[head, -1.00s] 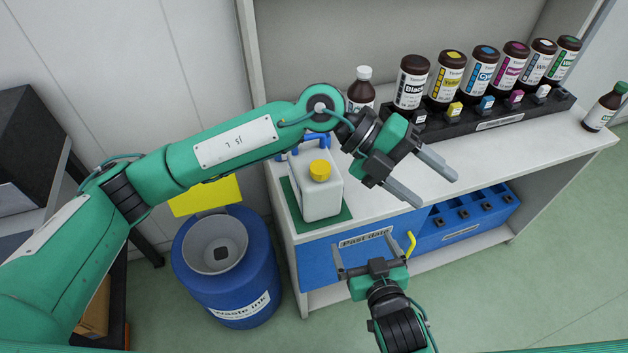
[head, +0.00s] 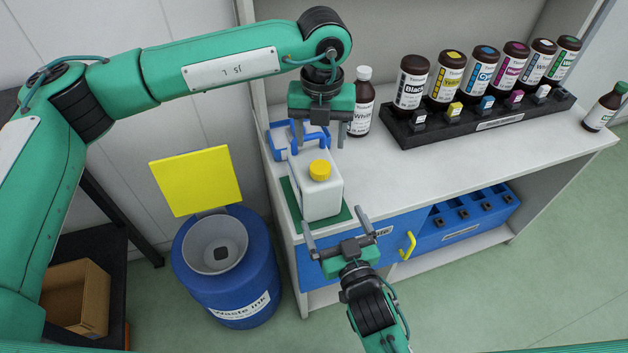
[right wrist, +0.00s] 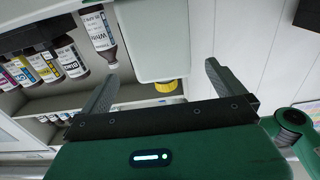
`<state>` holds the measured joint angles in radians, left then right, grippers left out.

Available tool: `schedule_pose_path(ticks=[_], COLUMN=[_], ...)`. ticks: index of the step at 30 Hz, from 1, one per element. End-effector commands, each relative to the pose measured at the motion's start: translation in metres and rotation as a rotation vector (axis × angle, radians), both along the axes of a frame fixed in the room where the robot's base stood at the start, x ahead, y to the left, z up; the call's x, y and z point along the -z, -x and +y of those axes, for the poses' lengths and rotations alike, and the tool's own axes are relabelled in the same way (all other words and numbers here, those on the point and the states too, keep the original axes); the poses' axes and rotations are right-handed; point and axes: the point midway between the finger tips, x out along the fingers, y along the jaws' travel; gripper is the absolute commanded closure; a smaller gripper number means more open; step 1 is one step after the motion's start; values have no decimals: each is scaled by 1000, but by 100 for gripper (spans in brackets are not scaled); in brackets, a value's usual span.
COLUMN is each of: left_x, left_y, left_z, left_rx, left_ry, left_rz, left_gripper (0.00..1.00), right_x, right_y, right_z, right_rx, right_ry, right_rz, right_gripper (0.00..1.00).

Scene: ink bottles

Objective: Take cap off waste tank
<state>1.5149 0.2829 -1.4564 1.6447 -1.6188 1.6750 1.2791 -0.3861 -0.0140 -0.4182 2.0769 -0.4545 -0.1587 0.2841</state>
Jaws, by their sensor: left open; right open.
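The white waste tank (head: 322,198) stands on a green mat (head: 345,216) at the counter's left end. Its yellow cap (head: 320,170) is on its top. The tank (right wrist: 155,35) and cap (right wrist: 166,86) also show in the right wrist view. My left gripper (head: 320,142) is open, pointing down just behind and above the tank, apart from the cap. My right gripper (head: 334,224) is open and empty in front of the tank, its fingers toward it. In the right wrist view the cap lies between and beyond its fingers (right wrist: 160,75).
A brown bottle with a white cap (head: 360,108) stands close to my left gripper. A black rack (head: 480,122) with several ink bottles stands to the right. A blue waste ink drum (head: 228,280) has its yellow lid raised.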

Motion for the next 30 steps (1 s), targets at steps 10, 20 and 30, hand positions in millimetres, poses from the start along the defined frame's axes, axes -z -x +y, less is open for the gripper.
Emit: schedule_pose_path(ticks=[10, 20, 30], left_x=[0, 0, 0], left_y=[0, 0, 0], left_z=[-1, -1, -1], left_rx=[1, 2, 2], left_ry=[2, 2, 2], left_rz=[1, 1, 1], left_gripper=[40, 40, 40], right_x=[-1, 0, 0], right_y=[-56, -88, -92], right_z=[18, 29, 30], right_rx=[-1, -1, -1], right_ry=[0, 1, 0], right_rz=[-2, 1, 1], right_gripper=[0, 0, 0])
